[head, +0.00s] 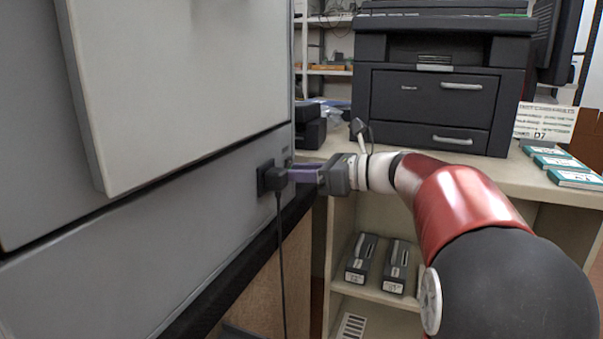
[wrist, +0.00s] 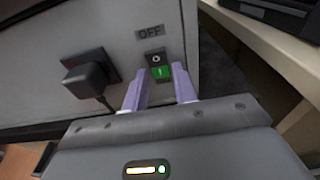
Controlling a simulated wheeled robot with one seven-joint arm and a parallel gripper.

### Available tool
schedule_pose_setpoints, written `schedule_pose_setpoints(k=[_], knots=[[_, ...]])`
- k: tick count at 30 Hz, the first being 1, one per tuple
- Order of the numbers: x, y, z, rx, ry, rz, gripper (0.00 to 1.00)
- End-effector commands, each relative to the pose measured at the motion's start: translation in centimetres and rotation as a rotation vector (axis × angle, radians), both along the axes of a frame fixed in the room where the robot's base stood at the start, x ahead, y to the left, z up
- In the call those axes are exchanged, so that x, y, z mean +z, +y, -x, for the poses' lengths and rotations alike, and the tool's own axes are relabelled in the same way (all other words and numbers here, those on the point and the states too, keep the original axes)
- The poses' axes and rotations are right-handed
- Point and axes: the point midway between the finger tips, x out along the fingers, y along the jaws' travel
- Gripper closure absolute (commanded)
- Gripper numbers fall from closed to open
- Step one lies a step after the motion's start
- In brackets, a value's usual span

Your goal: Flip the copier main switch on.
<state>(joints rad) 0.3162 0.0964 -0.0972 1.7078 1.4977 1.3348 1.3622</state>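The copier (head: 190,190) is the large grey machine filling the left of the head view. Its main switch (wrist: 158,65) shows in the wrist view on the grey side panel, with a black part marked O above a green part marked with a bar. The label (wrist: 150,33) above it reads OFF. My gripper (wrist: 161,85) has two purple fingers, apart and with nothing between them, pointing at the panel just below the switch in the wrist view. In the head view my gripper (head: 297,174) is close to the copier's side; contact cannot be told.
A black plug (wrist: 88,75) with a hanging cord sits in a socket left of the switch, close to my fingers. A black printer (head: 438,95) stands on the counter behind my arm. Cartridges (head: 361,258) lie on the shelf below. Teal boxes (head: 575,178) lie at right.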

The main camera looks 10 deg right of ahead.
Motion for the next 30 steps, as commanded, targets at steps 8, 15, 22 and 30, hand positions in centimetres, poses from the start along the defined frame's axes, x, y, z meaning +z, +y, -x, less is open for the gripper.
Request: schedule_pose_setpoints(k=[8, 15, 22, 30], knots=[[0.0, 0.0, 0.0, -0.001, 0.000, 0.001, 0.56], [0.2, -0.9, 0.6, -0.004, 0.000, 0.001, 0.56], [0.8, -4.1, 2.9, -0.005, -0.001, 0.002, 0.56], [1.0, -6.2, 4.5, -0.002, 0.000, 0.000, 0.56]])
